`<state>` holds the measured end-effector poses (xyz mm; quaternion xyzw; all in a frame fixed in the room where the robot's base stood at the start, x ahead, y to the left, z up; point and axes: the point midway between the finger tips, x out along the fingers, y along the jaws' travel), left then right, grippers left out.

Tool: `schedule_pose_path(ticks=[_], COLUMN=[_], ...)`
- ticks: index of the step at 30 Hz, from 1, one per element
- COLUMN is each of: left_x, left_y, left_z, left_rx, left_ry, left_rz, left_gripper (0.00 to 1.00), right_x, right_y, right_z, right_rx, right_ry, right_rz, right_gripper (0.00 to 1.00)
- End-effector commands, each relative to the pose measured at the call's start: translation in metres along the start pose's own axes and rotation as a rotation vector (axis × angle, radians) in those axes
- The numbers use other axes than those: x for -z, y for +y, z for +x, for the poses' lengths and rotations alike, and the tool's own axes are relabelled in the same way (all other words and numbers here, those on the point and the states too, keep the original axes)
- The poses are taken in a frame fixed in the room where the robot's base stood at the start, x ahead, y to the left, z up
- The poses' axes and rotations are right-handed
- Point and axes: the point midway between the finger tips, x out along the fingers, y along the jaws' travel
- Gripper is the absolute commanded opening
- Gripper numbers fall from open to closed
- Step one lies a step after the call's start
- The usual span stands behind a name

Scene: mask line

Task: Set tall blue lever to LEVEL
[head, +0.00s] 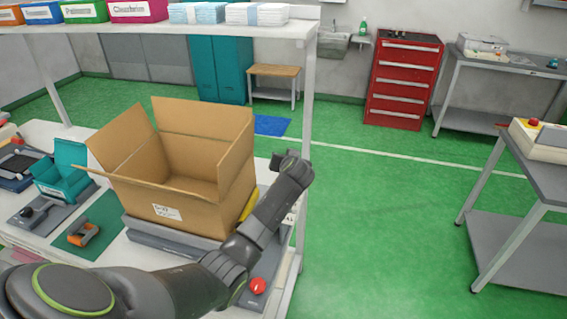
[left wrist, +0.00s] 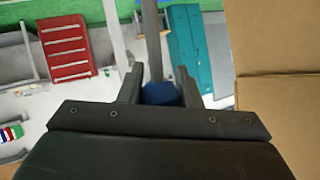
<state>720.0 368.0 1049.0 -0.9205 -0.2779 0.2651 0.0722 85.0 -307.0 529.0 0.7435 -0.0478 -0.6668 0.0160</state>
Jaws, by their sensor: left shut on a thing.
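The blue lever knob (left wrist: 161,94) sits between the fingers of my left gripper (left wrist: 157,82) in the left wrist view. The gripper is shut on it. A grey rod (left wrist: 153,45) runs from the knob toward the top of that picture. In the head view my left arm reaches from the lower left past the front of the cardboard box, its end (head: 291,163) right of the box. The blue knob and the lever's base are hidden there, and no LEVEL mark can be read. My right gripper is not in view.
An open cardboard box (head: 180,200) stands on a grey platform (head: 165,240) on the white bench, close to my left arm. A red knob (head: 257,286) is near the bench's front. A shelf post (head: 306,120) rises behind the gripper.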

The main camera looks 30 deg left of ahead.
Motion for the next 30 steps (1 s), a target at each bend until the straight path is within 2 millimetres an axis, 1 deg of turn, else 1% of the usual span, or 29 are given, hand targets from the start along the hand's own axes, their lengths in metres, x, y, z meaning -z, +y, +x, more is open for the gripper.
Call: schedule_pose_path(ticks=[1, 9, 20, 21, 25, 26, 30], left_x=[-0.0072, -0.0118, -0.0149, -0.015, -0.0124, -0.0117, -0.0093], left_y=[0.0029, 0.0053, 0.0063, 0.0064, 0.0057, 0.0055, 0.0047], left_z=[0.0034, 0.0076, 0.008, 0.008, 0.0077, 0.0075, 0.0072], left_rx=[-0.004, -0.005, -0.006, -0.006, -0.005, -0.004, -0.003], left_ry=[-0.01, -0.013, -0.018, -0.019, -0.014, -0.012, -0.008], left_rz=[0.0, -0.001, 0.0, 0.0, 0.0, 0.0, 0.0], left_gripper=[0.0, 0.0, 0.0, 0.33, 0.5, 0.52, 0.52], right_x=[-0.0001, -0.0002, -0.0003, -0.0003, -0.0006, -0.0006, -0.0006], right_y=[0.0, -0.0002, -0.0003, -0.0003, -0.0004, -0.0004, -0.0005], right_z=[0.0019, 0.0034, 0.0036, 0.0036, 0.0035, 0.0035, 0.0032], right_rx=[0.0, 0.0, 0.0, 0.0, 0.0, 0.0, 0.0], right_ry=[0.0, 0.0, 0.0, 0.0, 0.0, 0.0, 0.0], right_rz=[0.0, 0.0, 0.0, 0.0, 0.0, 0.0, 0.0], right_gripper=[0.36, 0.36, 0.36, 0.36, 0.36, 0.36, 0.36])
